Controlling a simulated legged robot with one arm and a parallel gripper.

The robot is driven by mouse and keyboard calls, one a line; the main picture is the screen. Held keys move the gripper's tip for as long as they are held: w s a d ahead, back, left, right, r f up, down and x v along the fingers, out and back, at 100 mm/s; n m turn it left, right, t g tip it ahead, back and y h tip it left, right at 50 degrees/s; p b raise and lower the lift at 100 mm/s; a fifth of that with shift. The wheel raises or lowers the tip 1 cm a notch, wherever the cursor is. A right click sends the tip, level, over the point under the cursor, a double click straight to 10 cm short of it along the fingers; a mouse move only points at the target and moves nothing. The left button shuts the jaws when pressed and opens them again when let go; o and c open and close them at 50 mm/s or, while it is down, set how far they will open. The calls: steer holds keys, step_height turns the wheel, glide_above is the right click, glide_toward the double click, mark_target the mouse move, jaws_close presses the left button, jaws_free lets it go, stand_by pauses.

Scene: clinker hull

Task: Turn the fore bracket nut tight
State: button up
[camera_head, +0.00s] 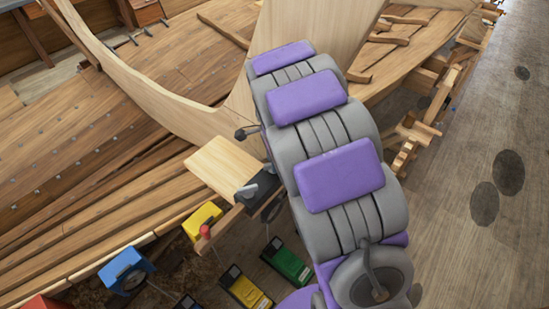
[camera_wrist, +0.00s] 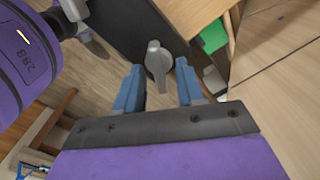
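My gripper (camera_wrist: 159,76) shows in the wrist view with its two blue fingers apart. A grey winged nut (camera_wrist: 154,62) stands in the gap between the fingertips, with a gap visible on both sides. Behind it is a dark panel (camera_wrist: 115,25). In the head view a black bracket (camera_head: 264,188) with a grey lever-like piece (camera_head: 246,191) sits at the end of a pale board (camera_head: 222,165). I cannot tell whether this grey piece is the same nut. My purple and grey arm hides the gripper in the head view.
The planked hull (camera_head: 100,130) fills the left, with a curved timber (camera_head: 150,85) above. Blue (camera_head: 126,270), yellow (camera_head: 201,220) and green (camera_head: 287,262) boxes lie low. A dark knob (camera_head: 241,133) shows beside my arm. Wooden props (camera_head: 412,135) stand right; the floor (camera_head: 500,240) beyond is clear.

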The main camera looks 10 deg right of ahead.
step_height(320, 180, up, 17)
steer(key=shift+r, duration=0.15)
stand_by(0.4)
stand_by(0.3)
steer(key=s+f+n+b, duration=0.3)
steer(key=s+f+n, duration=0.2)
steer(key=s, duration=0.6)
steer(key=s+f+n+g+b, duration=0.1)
steer(key=s+f+n+b, duration=0.3)
steer(key=s, duration=0.8)
steer(key=s+f+n+b, duration=0.3)
steer(key=s+f+n, duration=0.5)
steer(key=s, duration=0.3)
steer(key=shift+s+g+b, duration=0.25)
steer(key=shift+g+b, duration=0.15)
steer(key=shift+a, duration=0.1)
